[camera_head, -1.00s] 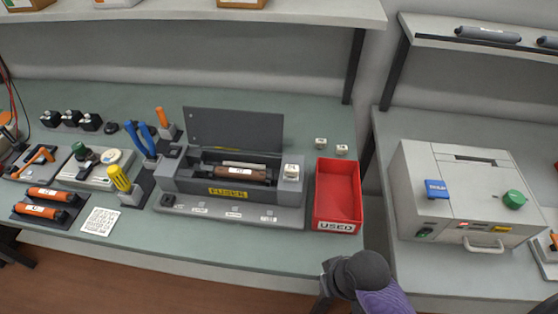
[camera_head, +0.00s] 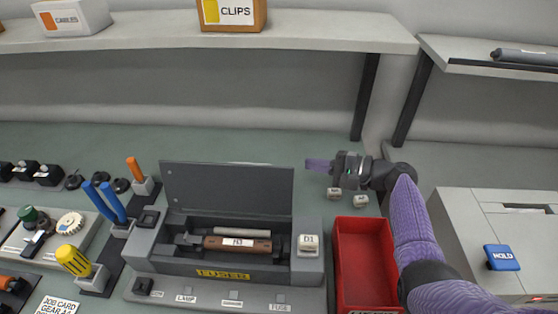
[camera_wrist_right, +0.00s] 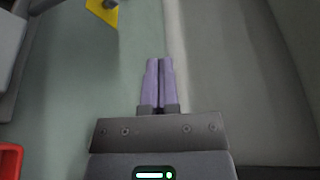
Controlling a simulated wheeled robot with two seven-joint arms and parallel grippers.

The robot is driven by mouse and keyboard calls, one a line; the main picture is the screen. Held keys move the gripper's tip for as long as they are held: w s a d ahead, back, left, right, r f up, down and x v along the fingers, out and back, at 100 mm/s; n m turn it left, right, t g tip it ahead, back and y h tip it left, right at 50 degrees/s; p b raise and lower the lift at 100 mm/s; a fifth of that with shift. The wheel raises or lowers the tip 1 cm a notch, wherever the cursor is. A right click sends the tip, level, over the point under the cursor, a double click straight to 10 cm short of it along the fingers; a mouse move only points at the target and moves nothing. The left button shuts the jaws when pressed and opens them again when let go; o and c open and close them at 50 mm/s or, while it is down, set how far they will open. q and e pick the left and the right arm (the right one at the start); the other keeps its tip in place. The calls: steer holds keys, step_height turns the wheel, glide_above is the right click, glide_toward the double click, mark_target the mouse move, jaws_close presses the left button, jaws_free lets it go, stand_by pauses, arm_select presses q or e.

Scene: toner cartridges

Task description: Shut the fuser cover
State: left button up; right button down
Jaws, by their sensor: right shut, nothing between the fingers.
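The fuser cover (camera_head: 228,188) is a dark grey panel standing raised at the back edge of the fuser unit (camera_head: 170,262). The unit is open, and a brown roller marked H3 (camera_head: 237,244) lies inside it, with a paler rod behind. A white block marked D1 (camera_head: 308,243) sits on the unit's right end. My right gripper (camera_head: 318,165) is shut and empty, pointing left, to the right of the cover and apart from it. Its purple fingers (camera_wrist_right: 158,85) are together in the right wrist view. My left gripper is not in view.
Blue-handled pliers (camera_head: 112,205) and a yellow-handled tool (camera_head: 73,260) stand left. The bench behind the cover is clear.

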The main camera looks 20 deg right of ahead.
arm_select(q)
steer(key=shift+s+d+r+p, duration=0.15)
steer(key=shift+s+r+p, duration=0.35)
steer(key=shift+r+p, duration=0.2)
arm_select(e)
steer(key=w+a, duration=0.2)
steer(key=a, duration=0.6)
steer(key=shift+a+r, duration=0.25)
steer(key=shift+w, duration=0.1)
